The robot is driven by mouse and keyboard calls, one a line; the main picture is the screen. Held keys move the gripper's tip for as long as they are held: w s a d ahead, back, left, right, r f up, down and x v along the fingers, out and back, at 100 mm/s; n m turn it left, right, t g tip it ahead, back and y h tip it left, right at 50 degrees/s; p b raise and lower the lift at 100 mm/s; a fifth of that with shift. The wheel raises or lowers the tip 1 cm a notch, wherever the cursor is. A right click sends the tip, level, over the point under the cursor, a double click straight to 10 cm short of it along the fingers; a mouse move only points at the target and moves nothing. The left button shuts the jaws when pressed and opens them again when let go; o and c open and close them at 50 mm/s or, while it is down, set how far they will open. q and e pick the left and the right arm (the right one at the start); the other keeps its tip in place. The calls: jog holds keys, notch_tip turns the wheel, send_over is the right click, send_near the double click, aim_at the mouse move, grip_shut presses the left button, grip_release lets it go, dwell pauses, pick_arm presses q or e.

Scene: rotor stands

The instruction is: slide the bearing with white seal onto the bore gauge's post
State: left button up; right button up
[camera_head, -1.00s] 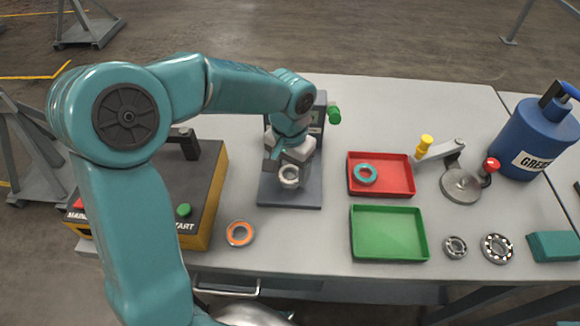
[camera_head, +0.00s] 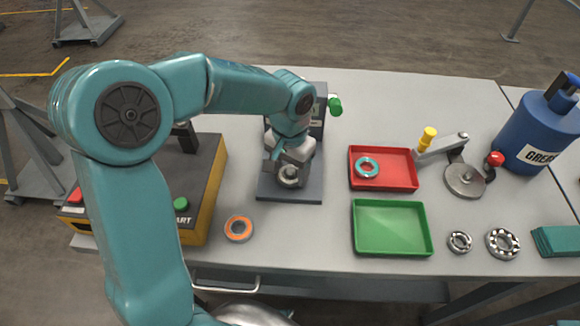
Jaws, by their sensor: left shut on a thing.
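My left gripper (camera_head: 290,165) reaches down over the bore gauge and is shut on the bearing with white seal (camera_head: 289,179). The bearing looks like a small pale ring under the fingers, above the gauge's flat grey base (camera_head: 307,190). The gauge's upright housing (camera_head: 318,110), with a green knob on its right side, stands behind and is partly covered by my arm. The post is hidden by the bearing and fingers, so I cannot tell whether the bearing is around it. My right gripper is not in view.
A bearing with orange seal (camera_head: 238,228) lies left of centre. A red tray (camera_head: 399,184) holds a teal-sealed bearing (camera_head: 367,167). A green tray (camera_head: 392,230), two open bearings, a lever fixture (camera_head: 464,180) and a blue grease can (camera_head: 541,130) stand right. A yellow-sided box (camera_head: 203,215) stands left.

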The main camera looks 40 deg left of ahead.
pick_arm(q)
jog(key=o, duration=1.2)
jog(key=shift+c, duration=0.2)
jog(key=shift+r, duration=0.1)
jog(key=shift+r+p, duration=3.65)
jog(key=shift+r, duration=0.85)
jog(key=shift+f, duration=0.1)
jog(key=shift+s, duration=0.15)
